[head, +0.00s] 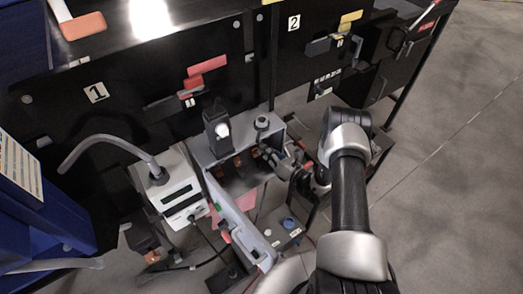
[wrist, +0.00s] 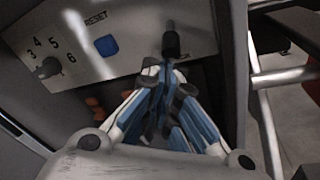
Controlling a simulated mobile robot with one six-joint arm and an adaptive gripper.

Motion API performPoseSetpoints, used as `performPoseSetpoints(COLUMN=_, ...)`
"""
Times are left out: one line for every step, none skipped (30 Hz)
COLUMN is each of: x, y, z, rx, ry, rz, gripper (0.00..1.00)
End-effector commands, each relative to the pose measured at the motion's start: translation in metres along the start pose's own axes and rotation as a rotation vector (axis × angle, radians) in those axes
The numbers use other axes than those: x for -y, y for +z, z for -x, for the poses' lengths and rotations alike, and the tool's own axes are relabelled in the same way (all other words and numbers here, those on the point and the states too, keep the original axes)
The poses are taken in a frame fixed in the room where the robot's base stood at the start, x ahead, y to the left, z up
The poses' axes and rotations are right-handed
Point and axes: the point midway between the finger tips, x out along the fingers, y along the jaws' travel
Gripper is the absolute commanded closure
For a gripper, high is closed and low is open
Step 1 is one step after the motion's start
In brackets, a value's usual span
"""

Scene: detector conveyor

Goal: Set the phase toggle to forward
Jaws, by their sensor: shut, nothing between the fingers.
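In the wrist view a light grey panel (wrist: 135,65) carries a black, stick-like lever (wrist: 170,40), which looks like the phase toggle. Its label and marked positions cannot be read here. My gripper (wrist: 165,74) is shut and empty, its fingertips right at the near end of the lever. Whether they touch it I cannot tell. In the head view my gripper (head: 268,154) reaches in at the open grey housing (head: 203,151), and the toggle cannot be made out there.
The panel also has a blue RESET button (wrist: 106,45) and a numbered rotary knob (wrist: 48,67). A metal rail (wrist: 265,110) runs to the right. In the head view a white meter box (head: 182,195) with a gooseneck and a box with a blue knob (head: 289,223) stand close by.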

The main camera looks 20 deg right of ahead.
Motion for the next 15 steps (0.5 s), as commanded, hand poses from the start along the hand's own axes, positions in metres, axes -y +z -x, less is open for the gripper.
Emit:
performPoseSetpoints(x=0.0, y=0.006, z=0.002, rx=-0.01, ry=-0.009, rz=0.0, gripper=1.0)
performPoseSetpoints(x=0.001, y=0.008, z=0.003, rx=-0.019, ry=-0.015, rz=-0.002, gripper=1.0)
performPoseSetpoints(x=0.001, y=0.01, z=0.005, rx=-0.035, ry=-0.025, rz=-0.005, gripper=1.0)
performPoseSetpoints(x=0.001, y=0.012, z=0.006, rx=-0.047, ry=-0.033, rz=-0.008, gripper=1.0)
performPoseSetpoints(x=0.001, y=0.013, z=0.007, rx=-0.061, ry=-0.042, rz=-0.011, gripper=1.0)
performPoseSetpoints(x=0.001, y=0.015, z=0.008, rx=-0.082, ry=-0.055, rz=-0.016, gripper=1.0)
performPoseSetpoints(x=0.0, y=0.017, z=0.009, rx=-0.098, ry=-0.064, rz=-0.019, gripper=1.0)
performPoseSetpoints(x=-0.001, y=0.019, z=0.01, rx=-0.116, ry=-0.076, rz=-0.022, gripper=1.0)
performPoseSetpoints(x=-0.002, y=0.02, z=0.011, rx=-0.139, ry=-0.09, rz=-0.027, gripper=1.0)
performPoseSetpoints(x=-0.002, y=0.021, z=0.011, rx=-0.156, ry=-0.1, rz=-0.031, gripper=1.0)
performPoseSetpoints(x=-0.003, y=0.022, z=0.012, rx=-0.171, ry=-0.11, rz=-0.034, gripper=1.0)
performPoseSetpoints(x=-0.004, y=0.023, z=0.012, rx=-0.193, ry=-0.124, rz=-0.039, gripper=1.0)
performPoseSetpoints(x=-0.005, y=0.024, z=0.013, rx=-0.21, ry=-0.135, rz=-0.043, gripper=1.0)
performPoseSetpoints(x=-0.006, y=0.025, z=0.013, rx=-0.226, ry=-0.145, rz=-0.046, gripper=1.0)
performPoseSetpoints(x=-0.007, y=0.027, z=0.014, rx=-0.249, ry=-0.159, rz=-0.05, gripper=1.0)
